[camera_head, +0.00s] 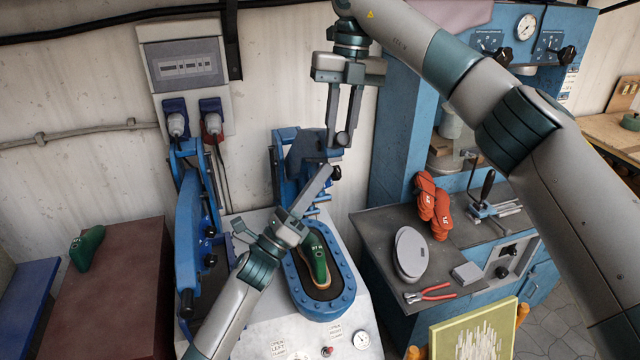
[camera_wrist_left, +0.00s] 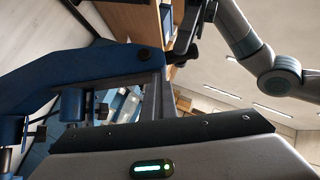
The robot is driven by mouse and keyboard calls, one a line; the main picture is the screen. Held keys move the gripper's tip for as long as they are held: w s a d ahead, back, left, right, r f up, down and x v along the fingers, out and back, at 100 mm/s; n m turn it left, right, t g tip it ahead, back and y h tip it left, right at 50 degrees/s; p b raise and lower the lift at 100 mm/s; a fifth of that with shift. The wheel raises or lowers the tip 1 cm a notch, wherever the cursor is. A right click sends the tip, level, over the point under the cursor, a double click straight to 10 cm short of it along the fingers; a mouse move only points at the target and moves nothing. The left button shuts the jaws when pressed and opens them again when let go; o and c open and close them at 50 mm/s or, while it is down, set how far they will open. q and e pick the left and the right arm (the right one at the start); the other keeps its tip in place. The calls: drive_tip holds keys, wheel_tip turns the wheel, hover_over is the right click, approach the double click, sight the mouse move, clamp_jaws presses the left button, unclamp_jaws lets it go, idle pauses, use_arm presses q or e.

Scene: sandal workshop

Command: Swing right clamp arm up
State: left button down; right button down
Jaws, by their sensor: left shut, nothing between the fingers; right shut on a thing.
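The right clamp arm (camera_head: 298,160) is blue and stands raised at the back of the oval blue press bed (camera_head: 345,298), clear of the green shoe form (camera_head: 319,262) lying there. It crosses the left wrist view (camera_wrist_left: 85,75) from the left. My right gripper (camera_head: 341,138) reaches down from above, shut at the clamp arm's upper right side; the exact gripped part is hidden behind the fingers. My left gripper (camera_head: 325,176) is shut and empty, its fingertips close to the clamp arm and a black knob (camera_head: 336,173). Its fingers show in the left wrist view (camera_wrist_left: 157,98).
The left clamp arm (camera_head: 190,235) stands on the left. A brown block (camera_head: 115,300) carries another green form (camera_head: 87,246). A grey bench (camera_head: 400,215) at the right holds red shoe forms (camera_head: 433,205) and pliers (camera_head: 430,293). A blue column (camera_head: 395,130) stands close to my right gripper.

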drive_tip(key=shift+s+a+f, duration=0.1)
drive_tip(key=shift+s+f, duration=0.1)
drive_tip(key=shift+f, duration=0.35)
drive_tip(key=c, duration=1.9)
unclamp_jaws()
drive_tip(key=o, duration=0.3)
drive_tip(key=shift+o, duration=0.2)
drive_tip(key=shift+d+r, duration=0.1)
drive_tip(key=shift+d, duration=0.2)
drive_tip(key=shift+w, duration=0.1)
drive_tip(key=shift+a+r, duration=0.1)
drive_tip(key=shift+a, duration=0.05)
wheel_tip(320, 180, up, 12)
drive_tip(key=w+d, duration=0.1)
drive_tip(key=shift+w, duration=0.25)
drive_tip(key=shift+w+d, duration=0.1)
